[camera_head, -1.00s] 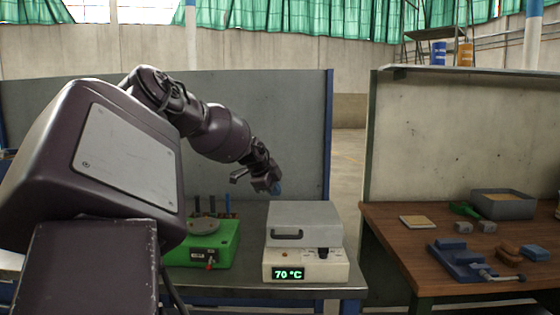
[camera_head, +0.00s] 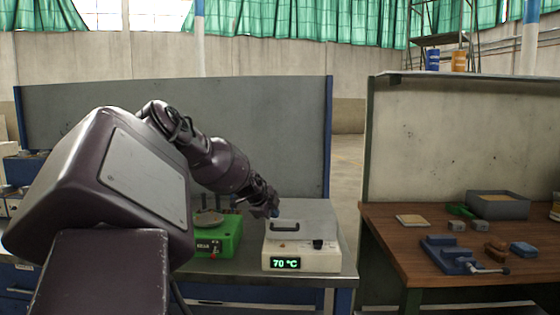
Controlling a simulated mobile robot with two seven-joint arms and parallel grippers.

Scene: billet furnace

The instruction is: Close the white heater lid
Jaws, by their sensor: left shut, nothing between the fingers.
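The white heater (camera_head: 325,262) stands on the metal bench, with a green "70 °C" display on its front. Its pale grey-white lid (camera_head: 312,222) lies down over the body, with a dark handle (camera_head: 284,227) at its front left. I see no clear gap between lid and body. My left gripper (camera_head: 272,211) is shut and empty, at the lid's rear left edge. Whether it touches the lid I cannot tell. My right gripper is not in view.
A green device (camera_head: 226,236) stands left of the heater, partly behind my left arm. A grey panel (camera_head: 270,130) rises behind the bench. A wooden table (camera_head: 385,225) at right holds a blue vise (camera_head: 447,255) and a grey tray (camera_head: 498,206).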

